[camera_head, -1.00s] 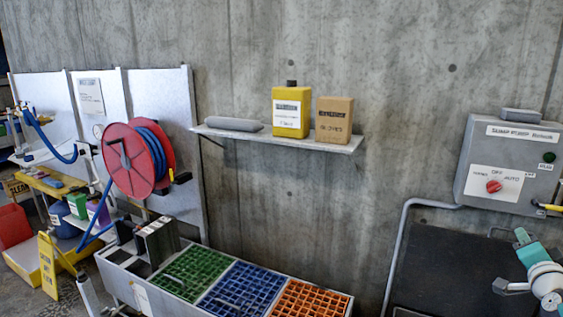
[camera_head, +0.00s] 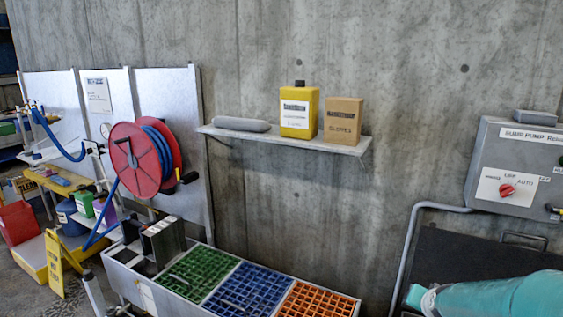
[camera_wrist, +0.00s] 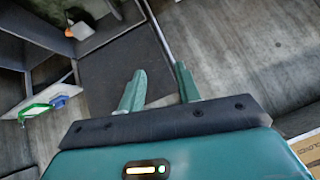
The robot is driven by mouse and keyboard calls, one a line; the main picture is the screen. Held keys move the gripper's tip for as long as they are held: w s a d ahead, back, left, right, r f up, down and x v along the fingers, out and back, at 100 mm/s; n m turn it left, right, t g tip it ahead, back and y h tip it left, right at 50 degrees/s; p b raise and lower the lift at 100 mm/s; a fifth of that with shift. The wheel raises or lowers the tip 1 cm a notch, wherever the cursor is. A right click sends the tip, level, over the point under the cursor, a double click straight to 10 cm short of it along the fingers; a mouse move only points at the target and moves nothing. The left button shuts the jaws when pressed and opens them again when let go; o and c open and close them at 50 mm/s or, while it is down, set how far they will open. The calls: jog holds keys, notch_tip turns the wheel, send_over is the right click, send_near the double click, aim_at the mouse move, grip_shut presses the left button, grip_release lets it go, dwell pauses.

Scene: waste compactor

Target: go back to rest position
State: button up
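My gripper (camera_wrist: 160,90) shows in the wrist view with its two teal fingers spread apart and nothing between them. It is open and empty, over a dark grey panel or mat (camera_wrist: 120,65). In the head view only a teal part of my arm shows at the lower right, in front of the dark panel (camera_head: 450,260); the gripper itself is out of that view.
A grey control box (camera_head: 520,165) with a red knob (camera_head: 507,190) is on the right wall. A shelf (camera_head: 290,138) holds a yellow bottle (camera_head: 299,110) and a brown box (camera_head: 342,120). Coloured grids (camera_head: 245,290) and a red hose reel (camera_head: 135,160) stand left.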

jog(key=s+a+r+n+g+y, duration=0.1)
jog(key=s+a+r+n, duration=0.2)
jog(key=s+a+r, duration=0.3)
jog(key=s+a+r+n+g+y, duration=0.1)
jog(key=s+a+r+n, duration=0.3)
jog(key=s+a, duration=1)
notch_tip(320, 180, up, 2)
jog(key=shift+s+a+r+g+y, duration=0.1)
jog(key=shift+s+a+g+y, duration=0.25)
jog(key=shift+s, duration=0.6)
jog(key=shift+d, duration=0.15)
